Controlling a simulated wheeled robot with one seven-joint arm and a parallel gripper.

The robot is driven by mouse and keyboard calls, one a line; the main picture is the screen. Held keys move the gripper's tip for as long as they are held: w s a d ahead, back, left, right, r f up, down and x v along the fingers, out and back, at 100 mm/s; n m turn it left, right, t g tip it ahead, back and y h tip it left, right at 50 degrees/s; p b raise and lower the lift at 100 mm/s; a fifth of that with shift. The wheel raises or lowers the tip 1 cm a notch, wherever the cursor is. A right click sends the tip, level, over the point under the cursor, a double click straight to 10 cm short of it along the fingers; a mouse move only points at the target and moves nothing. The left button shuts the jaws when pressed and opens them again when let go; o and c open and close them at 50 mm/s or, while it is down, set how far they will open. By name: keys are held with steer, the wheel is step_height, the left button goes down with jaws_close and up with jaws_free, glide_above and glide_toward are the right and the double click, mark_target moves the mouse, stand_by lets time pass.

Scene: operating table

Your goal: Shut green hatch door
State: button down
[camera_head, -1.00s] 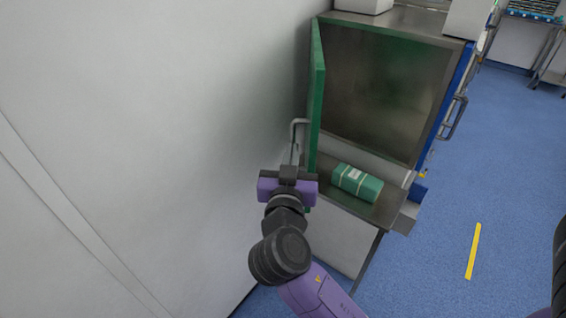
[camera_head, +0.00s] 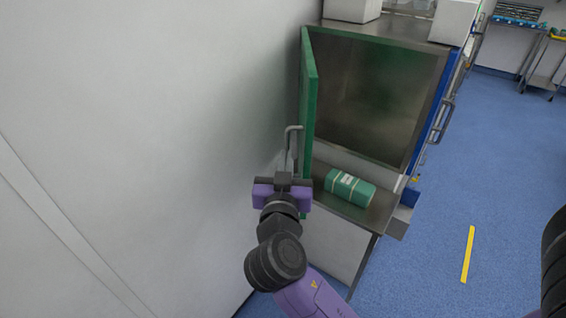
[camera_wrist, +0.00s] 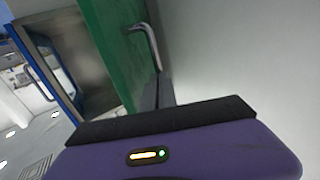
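The green hatch door (camera_head: 308,105) stands open at the left side of the steel cabinet, swung outward close to the white wall. A grey bar handle (camera_head: 293,136) is on its outer face, towards the wall. In the wrist view the door (camera_wrist: 118,45) runs down the upper middle, with the bent handle (camera_wrist: 148,42) on it. My gripper (camera_head: 283,178) is just below and in front of the handle in the head view. Dark finger parts point towards the handle in the wrist view; their gap and any contact are unclear.
The cabinet opening (camera_head: 375,95) is exposed, with a green wrapped package (camera_head: 349,187) on its steel ledge (camera_head: 375,218). The white wall (camera_head: 140,110) is close on the left. Blue floor (camera_head: 500,180) with a yellow strip (camera_head: 468,254) is clear on the right.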

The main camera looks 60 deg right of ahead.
mark_target(305, 154)
steer(key=shift+m+g+h, duration=0.3)
steer(key=shift+m+g, duration=0.3)
steer(key=shift+g, duration=0.1)
steer(key=s+d, duration=0.1)
steer(key=d, duration=0.1)
steer(key=s+d, duration=0.1)
steer(key=d, duration=0.1)
steer(key=shift+s+r, duration=0.1)
steer(key=shift+s, duration=0.1)
steer(key=c, duration=1.8)
jaws_free()
steer(key=shift+n+t+y, duration=0.4)
steer(key=shift+n+t, duration=0.2)
steer(key=shift+t, duration=0.2)
steer(key=a+b, duration=0.1)
steer(key=a, duration=0.3)
steer(key=a+b, duration=0.1)
steer(key=a, duration=0.7)
steer(key=shift+f+b, duration=0.3)
steer(key=shift+b, duration=0.1)
steer(key=shift+b, duration=0.3)
